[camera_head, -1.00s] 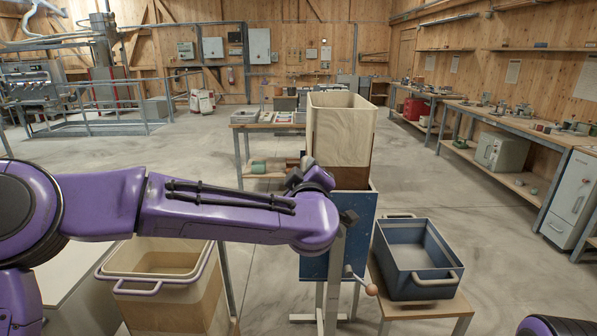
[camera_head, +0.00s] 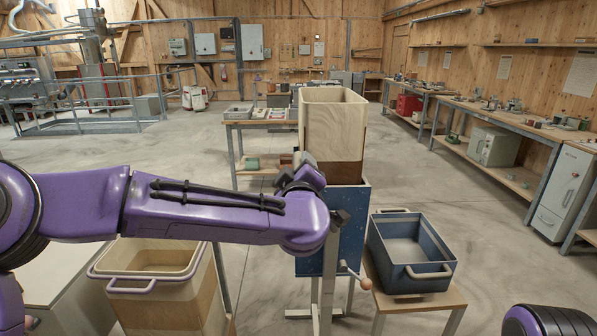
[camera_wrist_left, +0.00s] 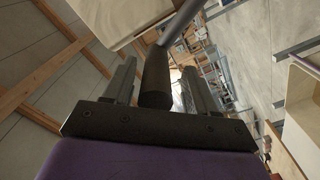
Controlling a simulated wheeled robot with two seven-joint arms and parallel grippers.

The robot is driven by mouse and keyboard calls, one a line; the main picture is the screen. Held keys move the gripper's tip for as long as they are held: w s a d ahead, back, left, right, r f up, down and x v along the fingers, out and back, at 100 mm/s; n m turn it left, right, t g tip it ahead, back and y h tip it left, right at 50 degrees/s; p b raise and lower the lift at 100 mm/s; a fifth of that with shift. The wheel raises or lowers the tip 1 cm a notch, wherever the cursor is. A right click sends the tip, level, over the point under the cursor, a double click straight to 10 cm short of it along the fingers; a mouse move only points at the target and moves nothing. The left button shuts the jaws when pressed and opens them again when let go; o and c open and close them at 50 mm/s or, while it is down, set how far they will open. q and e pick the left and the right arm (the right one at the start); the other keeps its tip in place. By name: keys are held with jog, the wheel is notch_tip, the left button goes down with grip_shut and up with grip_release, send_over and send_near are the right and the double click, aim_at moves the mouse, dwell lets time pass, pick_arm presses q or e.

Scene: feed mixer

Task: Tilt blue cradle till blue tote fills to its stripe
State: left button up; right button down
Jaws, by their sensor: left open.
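The blue cradle (camera_head: 350,232) stands upright on a pale stand, holding a tall cream bin (camera_head: 332,125) with a brown lower part. A crank with a wooden knob (camera_head: 366,284) sticks out at its lower front. The blue tote (camera_head: 420,275) stands right of the cradle; its visible inside looks empty, and I cannot make out a stripe. My left arm crosses in front of the cradle and hides its left part. In the left wrist view my left gripper (camera_wrist_left: 157,75) is open, its fingers on either side of a dark grip on a grey rod (camera_wrist_left: 180,22). My right gripper is out of view.
The tote rests on a small wooden table (camera_head: 440,301). A workbench (camera_head: 500,126) runs along the right wall, and another table stands behind the cradle. The floor between is clear.

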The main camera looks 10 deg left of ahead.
pick_arm(q)
jog(key=b+v, duration=0.2)
jog(key=v, duration=0.8)
jog(key=shift+w+a+f, duration=0.1)
jog(key=shift+a, duration=0.05)
jog(key=s+a+f+m+g+h, duration=0.1)
jog(key=a+f+g, duration=0.15)
jog(key=f, duration=0.85)
jog(key=s+a+f+m+g+h, duration=0.1)
jog(key=s+a+f, duration=0.15)
jog(key=f, duration=0.95)
jog(key=a+f+m+g+h, duration=0.1)
jog(key=a+f+g, duration=0.15)
jog(key=f, duration=0.85)
jog(key=s+a+f+m+g+y, duration=0.1)
jog(key=s+a+f+g, duration=0.3)
jog(key=s+a+f, duration=0.3)
jog(key=s+a+f+m+g+y, duration=0.1)
jog(key=s+a+f+g, duration=0.3)
jog(key=s+f, duration=1)
jog(key=s+a, duration=0.2)
jog(key=s, duration=0.6)
jog(key=shift+a+f+y, duration=0.2)
jog(key=shift+a+y, duration=0.1)
jog(key=shift+a, duration=0.1)
